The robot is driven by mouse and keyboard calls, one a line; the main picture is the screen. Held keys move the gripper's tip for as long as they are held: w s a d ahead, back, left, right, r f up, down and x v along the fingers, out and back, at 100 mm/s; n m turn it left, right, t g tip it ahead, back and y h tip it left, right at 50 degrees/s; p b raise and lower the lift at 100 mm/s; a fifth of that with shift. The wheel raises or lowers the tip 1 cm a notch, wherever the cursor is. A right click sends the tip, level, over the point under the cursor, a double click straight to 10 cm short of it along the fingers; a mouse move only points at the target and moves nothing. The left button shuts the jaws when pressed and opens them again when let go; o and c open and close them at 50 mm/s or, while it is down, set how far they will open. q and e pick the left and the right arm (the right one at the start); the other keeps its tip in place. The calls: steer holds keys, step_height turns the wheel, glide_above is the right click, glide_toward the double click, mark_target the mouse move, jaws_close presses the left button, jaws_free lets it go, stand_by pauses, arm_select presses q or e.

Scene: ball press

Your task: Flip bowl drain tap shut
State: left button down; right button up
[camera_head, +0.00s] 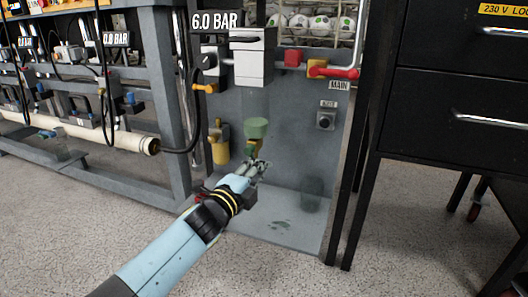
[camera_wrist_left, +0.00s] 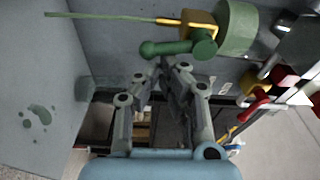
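A green bowl (camera_head: 256,128) sits on the panel above a yellow tap body (camera_head: 252,147). In the left wrist view the bowl (camera_wrist_left: 238,27) and yellow body (camera_wrist_left: 188,20) are at the top. The green tap lever (camera_wrist_left: 175,47) lies parallel to the yellow outlet, pointing left there, down toward the tray. A thin green strand (camera_wrist_left: 95,16) extends from the outlet; I cannot tell if it is liquid or a tube. My left gripper (camera_head: 258,167) is just below the tap. In the wrist view its fingertips (camera_wrist_left: 171,66) are together, empty, close to the lever; contact is unclear.
A grey tray (camera_head: 255,215) below has a dark green puddle (camera_head: 281,225). A yellow container (camera_head: 219,145) hangs left of the bowl. A red-handled valve (camera_head: 333,71) is above right, and a black drawer cabinet (camera_head: 450,100) stands at right.

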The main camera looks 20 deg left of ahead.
arm_select(q)
steer(key=shift+a+f+m, duration=0.1)
steer(key=shift+a+m, duration=0.05)
steer(key=shift+m, duration=0.25)
arm_select(e)
steer(key=shift+s, duration=0.1)
steer(key=shift+d+r, duration=0.1)
steer(key=shift+d, duration=0.05)
stand_by(0.4)
